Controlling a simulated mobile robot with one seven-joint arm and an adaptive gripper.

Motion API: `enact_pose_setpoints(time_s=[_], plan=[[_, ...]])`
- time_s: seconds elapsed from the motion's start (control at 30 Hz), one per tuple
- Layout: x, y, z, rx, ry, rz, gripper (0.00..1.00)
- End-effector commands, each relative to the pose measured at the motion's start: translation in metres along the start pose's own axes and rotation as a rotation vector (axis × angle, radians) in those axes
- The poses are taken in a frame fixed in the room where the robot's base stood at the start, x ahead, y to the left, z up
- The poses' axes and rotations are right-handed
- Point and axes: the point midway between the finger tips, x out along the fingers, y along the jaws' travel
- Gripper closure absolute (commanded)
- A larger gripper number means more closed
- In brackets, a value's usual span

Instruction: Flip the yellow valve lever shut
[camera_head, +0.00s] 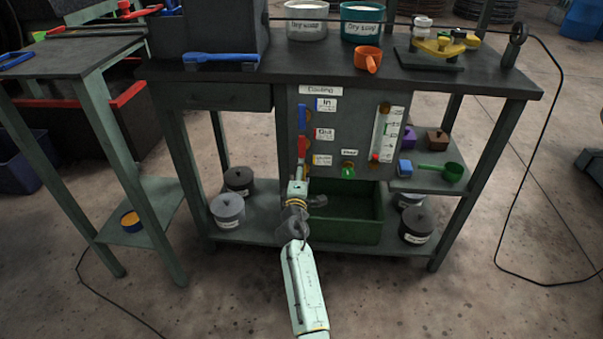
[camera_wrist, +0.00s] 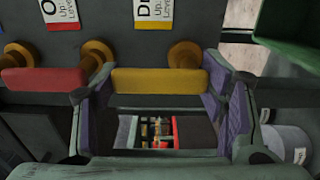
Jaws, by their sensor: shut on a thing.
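The yellow lever (camera_wrist: 158,80) lies as a bar across the wrist view, in front of its brass valve body (camera_wrist: 185,55), under the label that starts "Dr" (camera_wrist: 154,10). My gripper (camera_head: 299,184) reaches the front of the cooling panel (camera_head: 345,100), below the red lever (camera_head: 303,147). In the wrist view its two purple-padded fingers stand at the two ends of the yellow lever and are shut on it. In the head view the yellow lever is mostly hidden by my gripper.
The red lever (camera_wrist: 42,80) sits close beside my left finger in the wrist view. A blue lever (camera_head: 302,118) is higher on the panel. A green bin (camera_head: 345,222) stands below, right of my gripper. A green knob (camera_head: 348,171) and a gauge (camera_head: 386,135) are to the right.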

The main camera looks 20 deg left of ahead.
Motion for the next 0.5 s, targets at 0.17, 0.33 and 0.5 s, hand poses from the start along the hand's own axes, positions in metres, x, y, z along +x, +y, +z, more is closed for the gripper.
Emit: enact_pose_setpoints(time_s=[0.17, 0.33, 0.5], plan=[[-0.0001, -0.0003, -0.0005, -0.004, 0.001, 0.000, 0.26], [-0.0001, 0.0001, -0.0005, -0.002, 0.001, 0.000, 0.15], [0.0001, 0.0013, -0.0005, -0.001, 0.001, 0.002, 0.14]])
